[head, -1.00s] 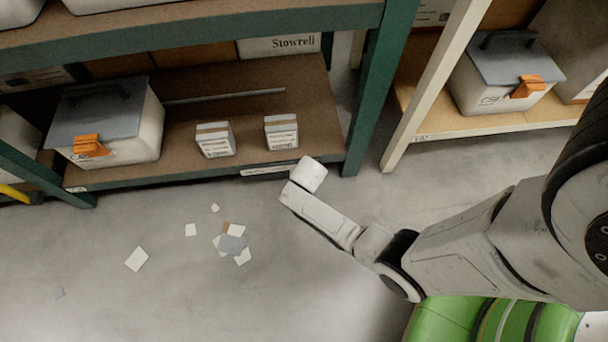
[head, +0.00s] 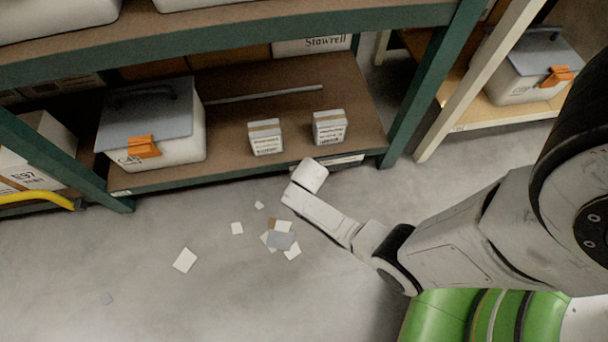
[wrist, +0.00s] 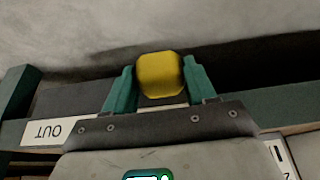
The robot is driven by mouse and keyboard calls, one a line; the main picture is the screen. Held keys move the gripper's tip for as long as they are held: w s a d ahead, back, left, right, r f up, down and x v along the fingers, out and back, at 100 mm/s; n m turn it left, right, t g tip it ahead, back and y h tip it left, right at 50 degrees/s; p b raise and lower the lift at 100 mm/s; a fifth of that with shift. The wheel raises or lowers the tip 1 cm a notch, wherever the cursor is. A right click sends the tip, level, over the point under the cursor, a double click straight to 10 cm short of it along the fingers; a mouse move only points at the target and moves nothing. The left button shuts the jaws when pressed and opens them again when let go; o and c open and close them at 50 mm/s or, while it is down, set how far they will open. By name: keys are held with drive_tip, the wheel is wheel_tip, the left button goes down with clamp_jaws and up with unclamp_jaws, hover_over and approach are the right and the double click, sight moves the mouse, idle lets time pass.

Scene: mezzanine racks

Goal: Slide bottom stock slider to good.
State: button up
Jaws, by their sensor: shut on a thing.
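The bottom stock slider shows as a yellow knob (wrist: 160,76) in the wrist view. My gripper (wrist: 160,66) has its two teal fingers on either side of the knob and is shut on it. A white label reading OUT (wrist: 57,131) appears upside down on the rail at left in the wrist view. Another pale label (wrist: 281,156) at right is cut off and unreadable. In the head view, my gripper (head: 311,177) is at the bottom shelf's front edge; its fingers and the knob are hidden there. A white strip (head: 343,161) shows on that edge just right of it.
The bottom shelf (head: 225,112) holds a grey-lidded bin (head: 180,145) and two small boxes (head: 265,137) (head: 329,126). A green upright (head: 432,85) stands right of the gripper. Paper scraps (head: 281,240) lie on otherwise open floor (head: 150,220).

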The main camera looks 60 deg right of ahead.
drive_tip(key=shift+w+a, duration=0.15)
drive_tip(key=shift+w, duration=0.05)
drive_tip(key=o, duration=1.4)
drive_tip(key=shift+w+a, duration=0.1)
drive_tip(key=shift+r, duration=0.2)
drive_tip(key=p+v, duration=0.6)
drive_tip(key=v, duration=0.4)
drive_tip(key=shift+r+p, duration=0.15)
drive_tip(key=shift+p, duration=0.15)
